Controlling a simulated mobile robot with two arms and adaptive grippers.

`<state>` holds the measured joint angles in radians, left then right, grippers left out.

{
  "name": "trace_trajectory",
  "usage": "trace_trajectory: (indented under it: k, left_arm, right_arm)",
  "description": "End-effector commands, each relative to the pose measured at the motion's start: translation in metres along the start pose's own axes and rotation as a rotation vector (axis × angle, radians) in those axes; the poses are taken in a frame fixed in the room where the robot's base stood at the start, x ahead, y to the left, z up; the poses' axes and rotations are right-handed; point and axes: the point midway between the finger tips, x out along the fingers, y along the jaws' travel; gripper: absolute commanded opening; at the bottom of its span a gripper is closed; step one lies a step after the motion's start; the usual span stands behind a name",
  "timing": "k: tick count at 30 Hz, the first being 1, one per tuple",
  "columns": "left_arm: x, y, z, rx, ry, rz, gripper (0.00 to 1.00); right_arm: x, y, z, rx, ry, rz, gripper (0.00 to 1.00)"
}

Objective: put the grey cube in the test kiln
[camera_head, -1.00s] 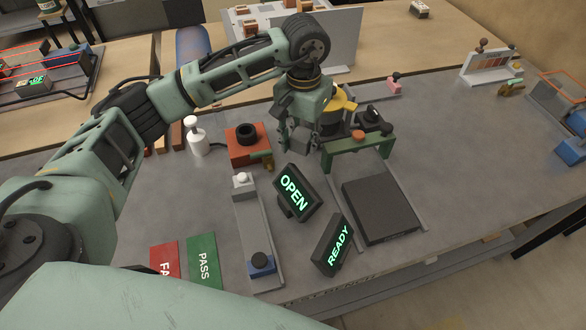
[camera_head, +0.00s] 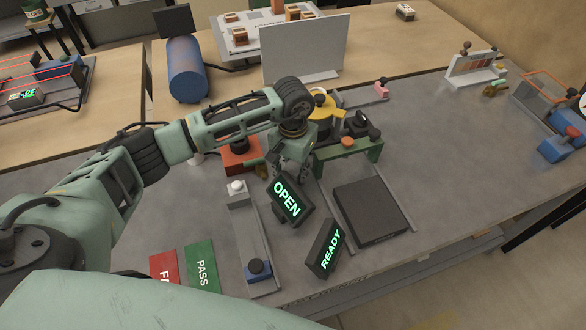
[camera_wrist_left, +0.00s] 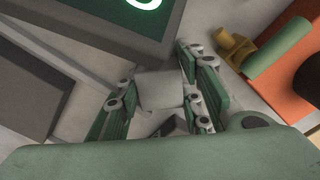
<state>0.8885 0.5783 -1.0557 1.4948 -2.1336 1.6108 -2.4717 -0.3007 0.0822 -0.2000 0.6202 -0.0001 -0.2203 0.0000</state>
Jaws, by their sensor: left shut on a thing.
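In the left wrist view a pale grey cube (camera_wrist_left: 160,90) sits between the fingers of my left gripper (camera_wrist_left: 158,98), which is shut on it. In the head view the left gripper (camera_head: 288,172) points down just behind the OPEN sign (camera_head: 286,199), low over the grey bench. The cube is hidden there by the sign and the fingers. No label names the test kiln, so I cannot tell it for sure. A round device with a yellow top (camera_head: 322,106) stands behind the gripper, partly covered by the arm. My right gripper is not in view.
A green stand (camera_head: 350,150) is right of the gripper, and a red-orange block (camera_head: 238,156) is left. A dark flat plate (camera_head: 370,210) and the READY sign (camera_head: 325,248) lie to the front right. The bench right of the plate is clear.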

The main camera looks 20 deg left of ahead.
Motion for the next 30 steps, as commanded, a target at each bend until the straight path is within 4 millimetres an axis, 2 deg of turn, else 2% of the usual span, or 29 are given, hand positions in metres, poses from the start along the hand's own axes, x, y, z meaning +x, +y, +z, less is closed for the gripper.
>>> trace_trajectory:
  k: [3, 4, 10, 23, 26, 30]
  left_arm:
    - [0.004, 0.000, 0.000, 0.000, 0.001, 0.000, 0.04]
    - [0.004, 0.000, 0.000, 0.000, 0.000, 0.000, 0.35]
    - [0.003, 0.000, 0.000, 0.000, 0.000, 0.000, 0.53]
    - [-0.004, 0.000, 0.000, 0.000, 0.001, 0.000, 0.53]
    - [-0.017, -0.001, -0.002, 0.001, 0.006, -0.001, 0.53]
    - [-0.047, -0.001, -0.002, 0.002, 0.007, -0.001, 0.53]
  right_arm:
    - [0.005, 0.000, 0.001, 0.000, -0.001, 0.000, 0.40]
    - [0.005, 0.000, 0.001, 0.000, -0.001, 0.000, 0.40]
    - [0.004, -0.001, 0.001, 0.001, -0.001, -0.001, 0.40]
    - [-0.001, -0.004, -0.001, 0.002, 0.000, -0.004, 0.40]
    - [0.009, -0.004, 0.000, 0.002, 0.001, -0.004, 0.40]
    - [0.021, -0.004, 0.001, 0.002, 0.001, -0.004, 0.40]
